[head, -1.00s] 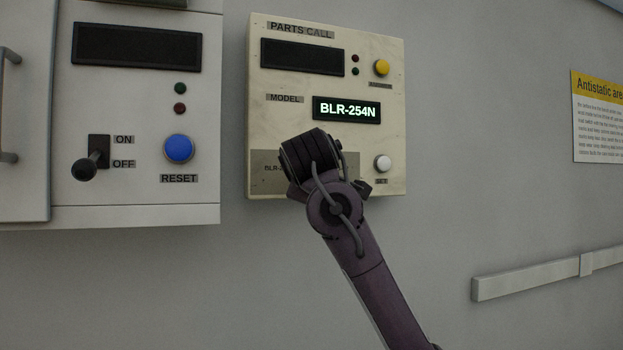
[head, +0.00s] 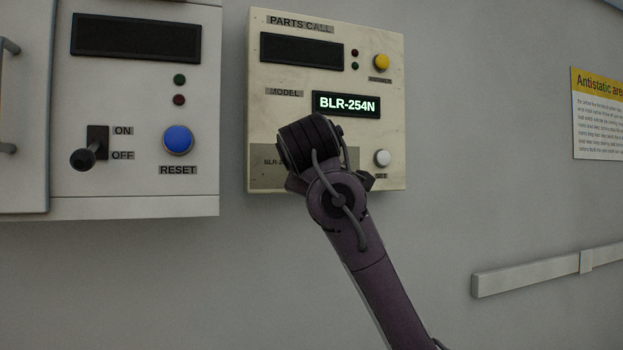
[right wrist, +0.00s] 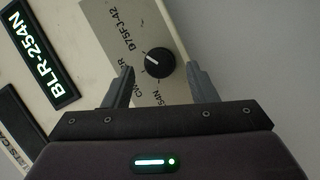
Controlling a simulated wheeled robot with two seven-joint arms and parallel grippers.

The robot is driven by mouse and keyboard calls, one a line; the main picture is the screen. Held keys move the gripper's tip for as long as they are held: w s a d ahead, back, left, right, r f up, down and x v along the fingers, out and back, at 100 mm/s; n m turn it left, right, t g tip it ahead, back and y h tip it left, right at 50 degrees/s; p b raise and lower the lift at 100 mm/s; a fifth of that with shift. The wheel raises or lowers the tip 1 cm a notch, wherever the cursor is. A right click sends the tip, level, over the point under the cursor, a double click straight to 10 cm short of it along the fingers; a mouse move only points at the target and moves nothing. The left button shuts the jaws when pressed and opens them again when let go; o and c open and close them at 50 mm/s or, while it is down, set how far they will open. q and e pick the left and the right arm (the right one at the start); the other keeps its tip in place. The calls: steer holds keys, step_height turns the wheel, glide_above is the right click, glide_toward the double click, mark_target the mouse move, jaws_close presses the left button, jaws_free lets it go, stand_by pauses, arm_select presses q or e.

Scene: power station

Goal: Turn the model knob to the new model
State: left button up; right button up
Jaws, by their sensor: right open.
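The black model knob (right wrist: 159,62) sits on a grey label plate (right wrist: 125,25) in the right wrist view, with a white pointer mark on it. Printed model names surround it, partly hidden by my fingers. My right gripper (right wrist: 163,80) is open, with one finger on each side of the knob and gaps showing. In the head view my right arm and wrist (head: 335,190) cover the knob and most of the plate. The model display (head: 346,105) reads BLR-254N. It also shows in the right wrist view (right wrist: 40,52). My left gripper is not in view.
The cream panel has a yellow button (head: 381,63) and a white button (head: 382,158) right of my wrist. A neighbouring box at left carries an ON/OFF lever (head: 88,155) and a blue reset button (head: 178,140). The wall right of the panel is mostly clear.

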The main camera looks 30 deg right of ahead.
steer(key=b+v, duration=0.1)
steer(key=v, duration=0.4)
steer(key=shift+s+a, duration=0.1)
stand_by(0.4)
